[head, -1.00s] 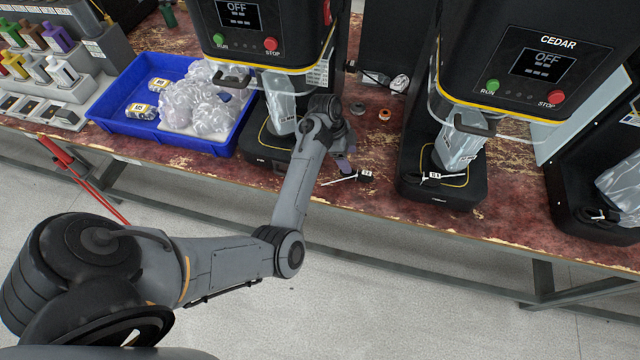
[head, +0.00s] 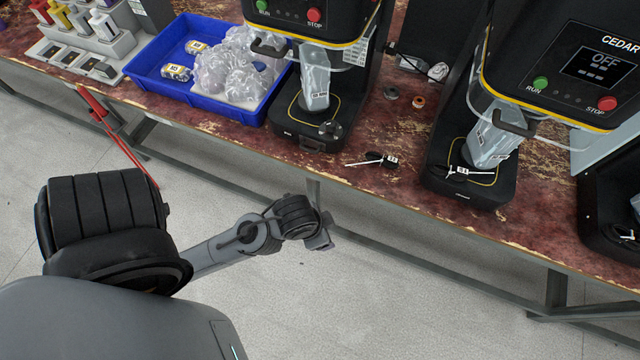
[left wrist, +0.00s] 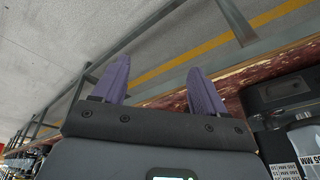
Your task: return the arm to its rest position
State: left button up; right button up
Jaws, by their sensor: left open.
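My left arm reaches in from the lower left of the head view. My left gripper (head: 322,238) is in front of the bench, over the floor and clear of the bench edge; its fingers are hard to make out there. In the left wrist view, the two purple fingers of the left gripper (left wrist: 160,82) stand wide apart with nothing between them. My right gripper is in neither view.
The worn red bench (head: 390,190) carries a blue tray (head: 185,92) of clear bags, black seamer machines (head: 560,65) reading OFF, and a small tagged black item (head: 380,160) near its front edge. The floor (head: 400,300) is clear.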

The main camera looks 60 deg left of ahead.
pick_arm(q)
jog(key=shift+s+d+r, duration=0.25)
jog(key=shift+s+d, duration=0.25)
